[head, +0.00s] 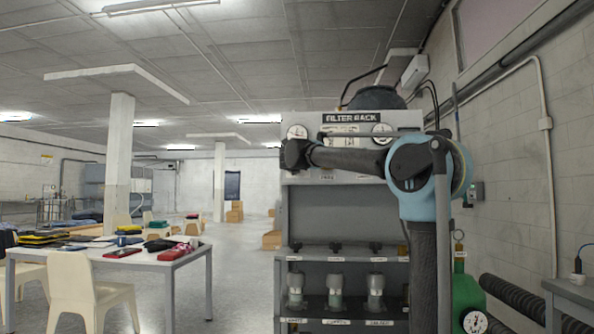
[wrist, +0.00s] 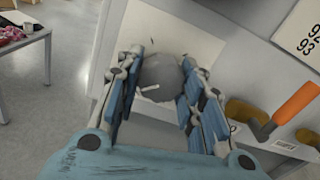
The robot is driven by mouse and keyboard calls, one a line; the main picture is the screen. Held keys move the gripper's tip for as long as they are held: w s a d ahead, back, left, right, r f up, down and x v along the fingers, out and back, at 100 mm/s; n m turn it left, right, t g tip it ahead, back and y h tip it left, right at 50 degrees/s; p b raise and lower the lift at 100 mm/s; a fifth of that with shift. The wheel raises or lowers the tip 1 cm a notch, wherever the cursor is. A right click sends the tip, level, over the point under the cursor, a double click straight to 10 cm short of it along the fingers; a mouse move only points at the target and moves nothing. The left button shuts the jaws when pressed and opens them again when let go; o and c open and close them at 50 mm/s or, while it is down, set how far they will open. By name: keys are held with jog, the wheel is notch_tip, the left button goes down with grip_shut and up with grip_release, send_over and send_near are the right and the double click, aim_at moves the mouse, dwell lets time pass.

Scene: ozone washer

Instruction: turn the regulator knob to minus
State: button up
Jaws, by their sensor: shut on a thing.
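The regulator knob (wrist: 160,78) is a round grey knob with a short white mark, standing in front of a pale square plate in the wrist view. My gripper (wrist: 163,64) is shut on it, with one blue-padded finger on the left side and one on the right. The white mark lies low on the knob and runs nearly level, tilted slightly. No minus sign is readable around the knob. In the head view my gripper (head: 295,154) is a dark shape at the left of the filter rack's (head: 347,120) upper panel, and the knob is hidden there.
An orange-handled lever (wrist: 289,106) and brass fittings (wrist: 240,110) sit to the right of my gripper in the wrist view. Gauges flank the rack's panel. A green cylinder (head: 466,296) stands at the right. A table (head: 140,262) and chair (head: 72,285) stand at the left.

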jog(key=shift+n, duration=0.8)
jog(key=o, duration=1.1)
jog(key=shift+s, duration=0.1)
jog(key=s, duration=1.1)
jog(key=shift+s+a, duration=0.2)
jog(key=shift+s, duration=0.1)
jog(key=shift+f, duration=0.1)
